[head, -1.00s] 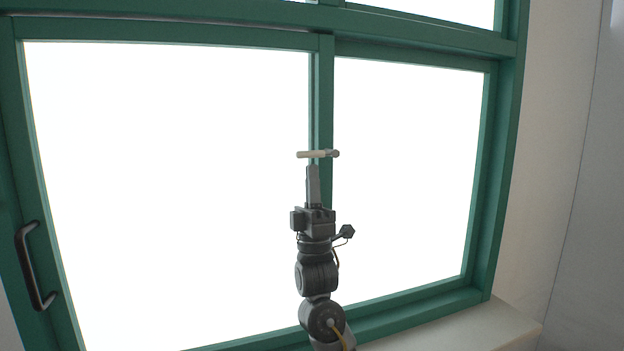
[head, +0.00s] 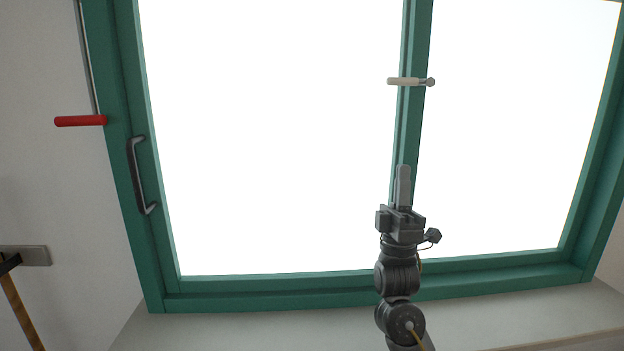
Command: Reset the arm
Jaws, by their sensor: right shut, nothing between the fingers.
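My right gripper (head: 403,172) is shut and empty, pointing up in front of the window's middle post. My right arm rises from the bottom edge, right of centre. The pale window latch handle (head: 408,82) lies crosswise on the post, above the fingertips and apart from them in the picture. My left gripper is not in view.
A green-framed window (head: 290,285) fills most of the view, with bright panes. A dark pull handle (head: 137,176) is on its left frame. A red handle (head: 80,121) hangs on a rod at the left wall. A grey wall bracket (head: 32,256) is lower left. A pale sill (head: 250,322) runs below.

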